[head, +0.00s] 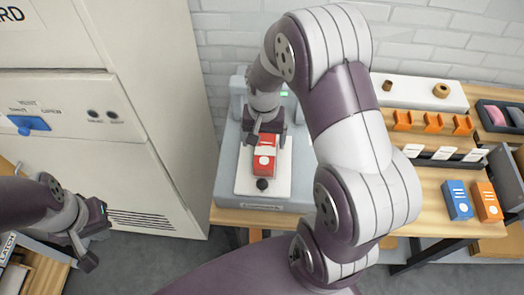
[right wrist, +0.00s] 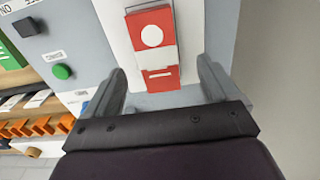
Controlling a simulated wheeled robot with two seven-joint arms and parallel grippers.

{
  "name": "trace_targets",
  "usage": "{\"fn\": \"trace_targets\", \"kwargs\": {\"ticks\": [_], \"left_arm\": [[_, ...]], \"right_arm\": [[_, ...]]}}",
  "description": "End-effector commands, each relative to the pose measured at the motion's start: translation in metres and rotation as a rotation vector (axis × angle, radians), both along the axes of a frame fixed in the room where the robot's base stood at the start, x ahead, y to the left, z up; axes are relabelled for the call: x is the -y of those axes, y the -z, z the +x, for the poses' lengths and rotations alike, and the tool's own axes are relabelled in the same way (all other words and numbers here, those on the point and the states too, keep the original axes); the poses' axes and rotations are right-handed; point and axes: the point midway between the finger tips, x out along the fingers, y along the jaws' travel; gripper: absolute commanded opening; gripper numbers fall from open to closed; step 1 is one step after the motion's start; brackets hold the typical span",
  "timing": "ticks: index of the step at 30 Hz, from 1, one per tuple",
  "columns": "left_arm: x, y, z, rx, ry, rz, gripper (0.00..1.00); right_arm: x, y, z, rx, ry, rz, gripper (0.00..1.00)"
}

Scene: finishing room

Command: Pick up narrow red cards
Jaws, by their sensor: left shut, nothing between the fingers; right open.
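A red card pack (head: 264,164) with a white band and a round white mark lies on the white plate of a grey machine. It also shows in the right wrist view (right wrist: 152,72), ahead of and between the fingers. My right gripper (head: 265,135) is open at the far end of the pack; in the right wrist view its two fingers (right wrist: 163,85) stand apart on either side, with nothing gripped. Its contact with the pack cannot be told. My left gripper (head: 88,248) is shut and empty at the lower left, away from the pack.
The grey machine (head: 226,190) has a dark knob (head: 262,184) in front of the pack and a green button (right wrist: 62,72). A wooden table (head: 430,200) at the right holds orange holders (head: 433,122), a blue box (head: 457,200) and an orange box (head: 487,202). A tall cream cabinet (head: 150,180) stands left.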

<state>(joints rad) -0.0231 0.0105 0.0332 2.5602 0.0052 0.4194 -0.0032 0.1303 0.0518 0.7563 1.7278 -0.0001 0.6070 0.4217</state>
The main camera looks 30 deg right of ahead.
Motion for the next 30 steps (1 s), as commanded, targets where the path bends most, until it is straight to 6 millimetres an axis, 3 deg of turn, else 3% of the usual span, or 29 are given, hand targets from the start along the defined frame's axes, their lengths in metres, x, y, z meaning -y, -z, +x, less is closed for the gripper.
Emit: {"fn": "trace_targets", "kwargs": {"ticks": [12,19,20,25,30], "left_arm": [[0.000,-0.014,0.000,0.000,0.000,0.000,0.00],[0.000,-0.014,0.000,0.000,0.000,0.000,0.00],[0.000,-0.013,0.000,0.000,0.000,0.000,0.00],[0.000,-0.013,0.000,0.000,0.000,0.000,0.00],[0.000,-0.014,0.000,0.000,0.000,0.000,0.00]], "right_arm": [[0.005,0.061,-0.002,-0.001,-0.002,0.001,0.88],[0.005,0.064,-0.001,0.002,-0.002,0.000,0.88],[0.005,0.064,-0.001,0.002,-0.002,0.000,0.82],[0.005,0.064,-0.001,0.002,-0.002,0.000,0.26],[0.005,0.064,-0.001,0.002,-0.002,0.000,0.25]]}}
